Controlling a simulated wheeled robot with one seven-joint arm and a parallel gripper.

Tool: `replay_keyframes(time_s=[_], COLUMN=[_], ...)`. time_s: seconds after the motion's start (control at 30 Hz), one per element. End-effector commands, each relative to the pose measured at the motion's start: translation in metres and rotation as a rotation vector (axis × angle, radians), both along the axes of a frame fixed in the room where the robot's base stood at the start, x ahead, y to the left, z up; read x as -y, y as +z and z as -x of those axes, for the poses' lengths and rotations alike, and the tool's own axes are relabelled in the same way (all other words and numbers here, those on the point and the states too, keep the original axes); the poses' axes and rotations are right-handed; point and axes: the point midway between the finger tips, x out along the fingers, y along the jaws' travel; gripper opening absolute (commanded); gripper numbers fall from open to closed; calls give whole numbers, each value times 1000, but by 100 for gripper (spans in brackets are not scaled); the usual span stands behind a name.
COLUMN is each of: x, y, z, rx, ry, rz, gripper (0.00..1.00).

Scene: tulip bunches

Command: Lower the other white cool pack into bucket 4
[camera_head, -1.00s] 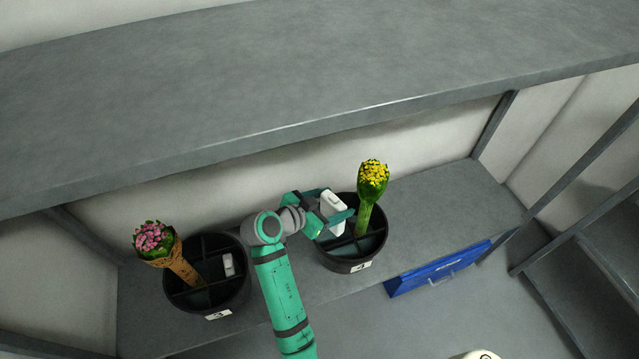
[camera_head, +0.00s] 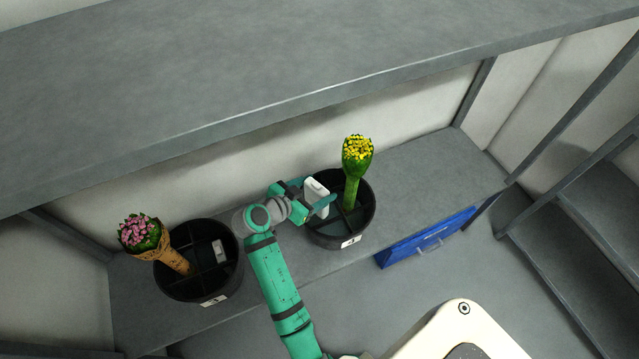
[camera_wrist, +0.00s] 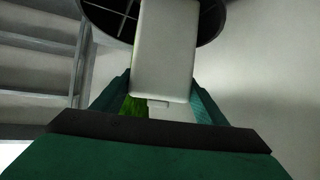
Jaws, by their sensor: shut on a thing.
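My gripper (camera_head: 318,197) is shut on a white cool pack (camera_head: 316,193), held upright over the left part of bucket 4. Bucket 4 (camera_head: 342,242) is a round black bucket with crossed dividers and a "4" label on its front. In the wrist view the cool pack (camera_wrist: 168,50) fills the space between my fingers (camera_wrist: 160,98), and the bucket's rim (camera_wrist: 215,25) shows behind it. The pack's lower end overlaps the bucket opening; I cannot tell how far inside it is. A yellow tulip bunch (camera_head: 354,170) stands in a back compartment of bucket 4.
A second black bucket (camera_head: 228,289) stands to the left with a pink tulip bunch (camera_head: 145,238) and a white pack (camera_head: 219,250) inside. A grey upper shelf (camera_head: 220,80) overhangs behind.

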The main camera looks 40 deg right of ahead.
Motion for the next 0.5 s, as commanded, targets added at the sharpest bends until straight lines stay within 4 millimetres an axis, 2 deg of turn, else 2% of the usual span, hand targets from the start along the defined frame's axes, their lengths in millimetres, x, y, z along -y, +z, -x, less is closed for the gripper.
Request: replay_keyframes(time_s=[0.3, 0.5], x=[5, 6], y=[-26, -36], z=[3, 4], rx=[-2, -1], ry=[-9, -11], rz=[1, 1], gripper=[13, 13])
